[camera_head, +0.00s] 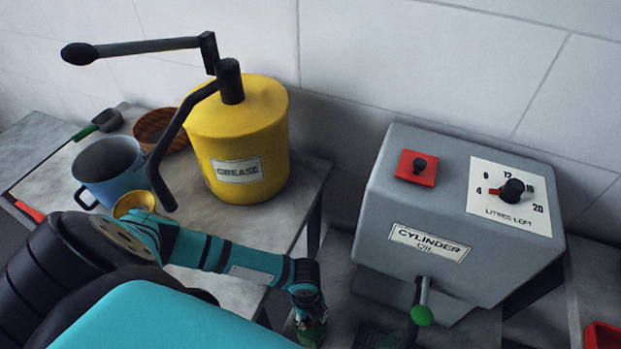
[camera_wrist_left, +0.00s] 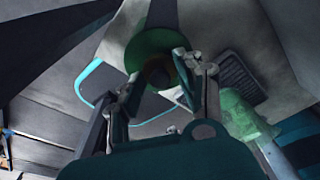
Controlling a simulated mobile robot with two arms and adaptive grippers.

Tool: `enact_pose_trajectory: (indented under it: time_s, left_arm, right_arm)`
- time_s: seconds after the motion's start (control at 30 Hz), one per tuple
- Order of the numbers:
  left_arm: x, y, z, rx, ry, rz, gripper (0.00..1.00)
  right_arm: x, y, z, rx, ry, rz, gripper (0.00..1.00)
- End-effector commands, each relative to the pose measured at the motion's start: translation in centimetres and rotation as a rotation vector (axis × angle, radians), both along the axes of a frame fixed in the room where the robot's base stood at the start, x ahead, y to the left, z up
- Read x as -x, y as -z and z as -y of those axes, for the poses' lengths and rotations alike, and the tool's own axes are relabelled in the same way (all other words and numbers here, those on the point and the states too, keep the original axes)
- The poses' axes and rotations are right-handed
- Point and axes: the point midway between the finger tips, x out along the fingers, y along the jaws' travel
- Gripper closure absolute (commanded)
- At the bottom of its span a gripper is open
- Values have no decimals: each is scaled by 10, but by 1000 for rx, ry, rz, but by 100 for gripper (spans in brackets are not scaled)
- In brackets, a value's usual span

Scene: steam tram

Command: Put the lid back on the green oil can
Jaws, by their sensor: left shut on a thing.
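My left gripper (camera_head: 309,312) is low in the head view, just left of the grey cylinder oil box. In the left wrist view its fingers (camera_wrist_left: 168,78) are shut on a round green piece with a dark middle, which looks like the lid (camera_wrist_left: 143,45). A pale green, bottle-like thing (camera_wrist_left: 243,117), perhaps the oil can, shows right of the fingers in that view, apart from the lid. In the head view a green thing (camera_head: 311,334) shows right under the gripper; I cannot tell whether it is lid or can. My right gripper is not in view.
The grey cylinder oil box (camera_head: 470,220) has a green-ended tap lever (camera_head: 421,315) at its front. A yellow grease drum (camera_head: 238,135) with a long crank, a blue mug (camera_head: 108,168), a brass cup (camera_head: 134,203) and a wooden bowl (camera_head: 160,130) stand on the left bench (camera_head: 300,190).

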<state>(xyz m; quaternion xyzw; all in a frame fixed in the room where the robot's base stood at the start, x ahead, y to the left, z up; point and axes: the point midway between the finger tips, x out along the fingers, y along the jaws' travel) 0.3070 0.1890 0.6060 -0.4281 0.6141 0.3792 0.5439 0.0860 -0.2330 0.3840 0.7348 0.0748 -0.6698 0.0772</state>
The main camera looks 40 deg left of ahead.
Motion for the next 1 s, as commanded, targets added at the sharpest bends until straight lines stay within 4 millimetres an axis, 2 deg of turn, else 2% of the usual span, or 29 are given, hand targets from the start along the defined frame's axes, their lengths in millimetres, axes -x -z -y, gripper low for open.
enact_pose_trajectory:
  time_s: [0.93, 0.97, 1.0]
  left_arm:
    - [0, 4, 0, 0, 0, 0, 78]
    - [0, 4, 0, 0, 0, 0, 60]
    - [0, 4, 0, 0, 0, 0, 55]
  right_arm:
    - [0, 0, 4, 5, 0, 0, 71]
    - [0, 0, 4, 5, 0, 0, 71]
    - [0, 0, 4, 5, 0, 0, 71]
